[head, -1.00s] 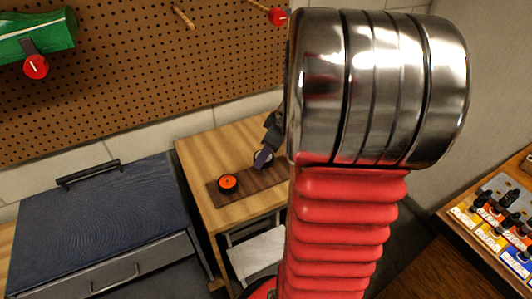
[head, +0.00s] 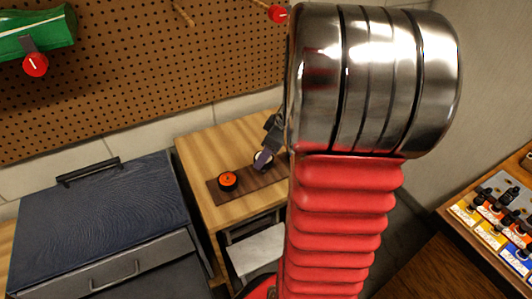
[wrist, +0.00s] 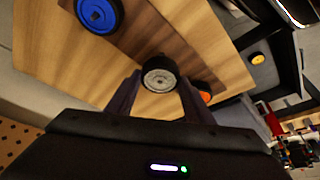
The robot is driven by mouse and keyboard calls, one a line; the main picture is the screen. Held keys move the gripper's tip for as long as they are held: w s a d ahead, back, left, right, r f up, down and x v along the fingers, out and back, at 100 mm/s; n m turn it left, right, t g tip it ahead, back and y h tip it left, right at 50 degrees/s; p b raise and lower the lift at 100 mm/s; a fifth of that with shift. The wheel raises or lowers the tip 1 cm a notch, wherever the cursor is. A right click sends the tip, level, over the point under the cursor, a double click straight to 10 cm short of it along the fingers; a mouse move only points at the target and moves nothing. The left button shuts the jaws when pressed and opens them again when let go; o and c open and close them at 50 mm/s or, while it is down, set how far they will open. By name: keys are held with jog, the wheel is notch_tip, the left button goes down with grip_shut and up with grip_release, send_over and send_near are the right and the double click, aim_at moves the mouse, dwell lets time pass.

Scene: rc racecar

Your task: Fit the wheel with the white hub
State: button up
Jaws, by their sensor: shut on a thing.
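The wheel with the white hub (wrist: 160,73) has a black tyre and a pale grey-white hub. In the wrist view it sits between the two fingers of my gripper (wrist: 160,85), which is shut on it. In the head view the same wheel (head: 263,161) shows at the tip of my gripper (head: 266,152), over the dark wooden strip (head: 218,194). I cannot tell whether the wheel touches the strip. The arm link hides the right part of the table.
An orange-hub wheel (head: 228,181) lies on the strip to the left. A blue-hub wheel (wrist: 98,12) shows in the wrist view, with a yellow round thing (wrist: 257,58) farther off. A blue-grey chest (head: 100,220) stands left of the table; a pegboard (head: 150,80) is behind.

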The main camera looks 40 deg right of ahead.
jog(key=shift+f, duration=1.75)
jog(key=o, duration=1.1)
jog(key=shift+r, duration=0.1)
jog(key=v, duration=1.3)
jog(key=shift+r, duration=0.25)
jog(key=shift+s, duration=0.15)
